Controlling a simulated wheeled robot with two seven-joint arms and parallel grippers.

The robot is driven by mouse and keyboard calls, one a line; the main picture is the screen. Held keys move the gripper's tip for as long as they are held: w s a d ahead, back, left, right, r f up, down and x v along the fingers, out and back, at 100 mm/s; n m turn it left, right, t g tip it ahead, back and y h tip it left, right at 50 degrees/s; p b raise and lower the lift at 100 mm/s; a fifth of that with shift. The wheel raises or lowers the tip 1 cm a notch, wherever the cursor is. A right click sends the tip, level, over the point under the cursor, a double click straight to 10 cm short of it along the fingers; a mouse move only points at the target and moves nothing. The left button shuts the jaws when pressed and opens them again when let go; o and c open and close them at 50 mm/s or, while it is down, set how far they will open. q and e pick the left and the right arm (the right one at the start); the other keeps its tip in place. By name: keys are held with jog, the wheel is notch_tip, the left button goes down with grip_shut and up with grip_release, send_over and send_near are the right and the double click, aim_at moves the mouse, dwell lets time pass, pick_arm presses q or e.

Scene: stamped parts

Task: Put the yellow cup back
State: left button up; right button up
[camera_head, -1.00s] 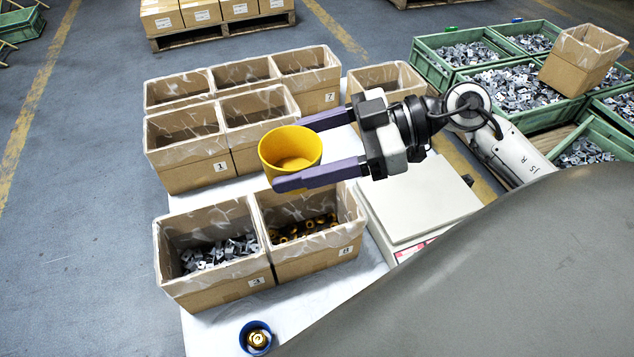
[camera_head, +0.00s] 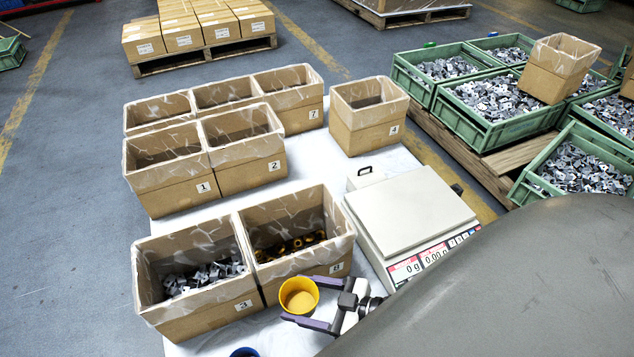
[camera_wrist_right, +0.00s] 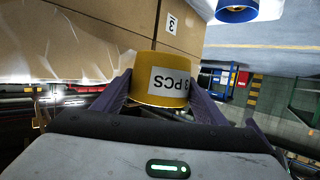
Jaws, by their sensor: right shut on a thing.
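The yellow cup (camera_head: 299,297) is upright in my right gripper (camera_head: 301,304), in front of box 8 near the front of the white table. The gripper's purple fingers lie on either side of the cup and are shut on it. In the right wrist view the cup (camera_wrist_right: 165,92) sits between the fingers and carries a white label reading "3 PCS". I cannot tell whether the cup touches the table. My left gripper is not in view.
Box 3 (camera_head: 190,322) holds grey metal parts, and box 8 (camera_head: 312,276) holds gold-coloured parts. A blue cup (camera_head: 245,352) is cut off at the bottom edge; it also shows in the right wrist view (camera_wrist_right: 237,12). A scale (camera_head: 410,212) reading 0 g stands to the right.

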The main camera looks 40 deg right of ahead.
jog(key=shift+t+h, duration=0.3)
jog(key=s+f+b, duration=0.1)
jog(key=f, duration=0.3)
jog(key=s+f+b, duration=0.2)
jog(key=f, duration=0.3)
jog(key=s+d+f+b, duration=0.1)
jog(key=f+b, duration=0.1)
jog(key=f, duration=0.3)
jog(key=shift+s+d+f, duration=0.1)
jog(key=shift+s, duration=0.1)
jog(key=shift+f, duration=0.15)
notch_tip(320, 180, down, 4)
jog(key=b, duration=0.3)
jog(key=shift+r, duration=0.25)
jog(key=shift+f, duration=0.3)
jog(key=o, duration=1.1)
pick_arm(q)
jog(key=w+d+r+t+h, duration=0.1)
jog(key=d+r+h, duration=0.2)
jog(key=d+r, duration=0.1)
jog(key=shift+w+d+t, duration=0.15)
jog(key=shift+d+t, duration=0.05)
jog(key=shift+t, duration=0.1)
pick_arm(e)
jog(key=shift+r, duration=0.15)
